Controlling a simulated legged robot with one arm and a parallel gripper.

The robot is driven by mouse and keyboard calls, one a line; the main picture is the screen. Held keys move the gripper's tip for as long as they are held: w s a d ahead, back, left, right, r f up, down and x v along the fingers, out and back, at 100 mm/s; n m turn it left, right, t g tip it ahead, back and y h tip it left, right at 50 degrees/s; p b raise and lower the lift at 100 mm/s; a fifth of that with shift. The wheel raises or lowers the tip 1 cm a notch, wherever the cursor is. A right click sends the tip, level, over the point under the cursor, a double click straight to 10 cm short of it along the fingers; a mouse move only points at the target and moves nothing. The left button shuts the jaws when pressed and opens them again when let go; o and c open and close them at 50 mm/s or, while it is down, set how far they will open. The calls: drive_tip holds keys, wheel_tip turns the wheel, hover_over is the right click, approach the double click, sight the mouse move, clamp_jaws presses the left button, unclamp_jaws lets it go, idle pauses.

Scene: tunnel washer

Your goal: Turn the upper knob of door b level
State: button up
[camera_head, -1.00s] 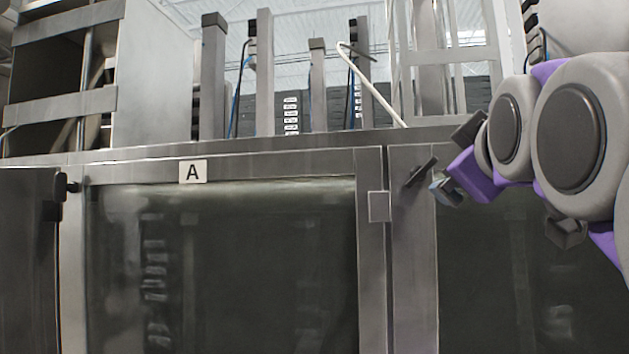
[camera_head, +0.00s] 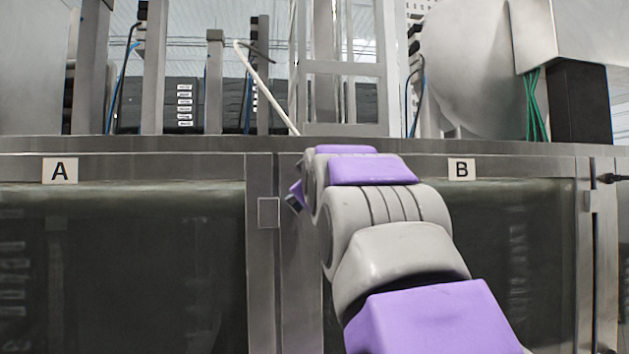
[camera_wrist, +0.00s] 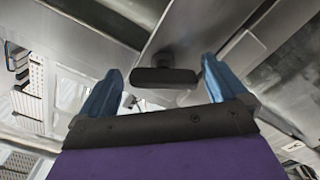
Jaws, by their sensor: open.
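Door B (camera_head: 535,240) is a dark glass panel in a grey metal frame, with a "B" label (camera_head: 461,169) above it. Its upper knob is hidden behind my arm in the head view. In the wrist view a black bar-shaped knob (camera_wrist: 165,76) lies between my finger tips, crosswise in the picture; its true tilt is hard to tell there. My gripper (camera_wrist: 162,70) is open, with one blue finger on each side of the knob. I see no clear contact. In the head view my gripper (camera_head: 293,203) shows only partly, at the post left of door B.
Door A (camera_head: 120,265) is at the left, with a square metal plate (camera_head: 268,212) on its right frame. Another black knob (camera_head: 612,178) sits at the far right. A metal ledge (camera_head: 200,145) runs above the doors, with posts and cables behind it.

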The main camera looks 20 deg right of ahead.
drive_tip(key=a, duration=0.1)
drive_tip(key=w+a, duration=0.1)
drive_tip(key=a, duration=0.1)
drive_tip(key=shift+a+r, duration=0.2)
drive_tip(key=d, duration=0.1)
drive_tip(key=w+d, duration=0.1)
drive_tip(key=d, duration=0.2)
drive_tip(key=shift+w+d+f, duration=0.25)
drive_tip(key=shift+f, duration=0.15)
drive_tip(key=shift+s+d, duration=0.1)
drive_tip(key=shift+c, duration=1.2)
drive_tip(key=shift+r, duration=0.1)
drive_tip(key=shift+c, duration=0.9)
drive_tip(key=shift+a+r, duration=0.1)
drive_tip(key=shift+a, duration=0.5)
drive_tip(key=shift+c, duration=1.4)
drive_tip(key=shift+s+r, duration=0.1)
drive_tip(key=shift+s, duration=0.2)
drive_tip(key=shift+c, duration=1.3)
drive_tip(key=shift+w, duration=0.15)
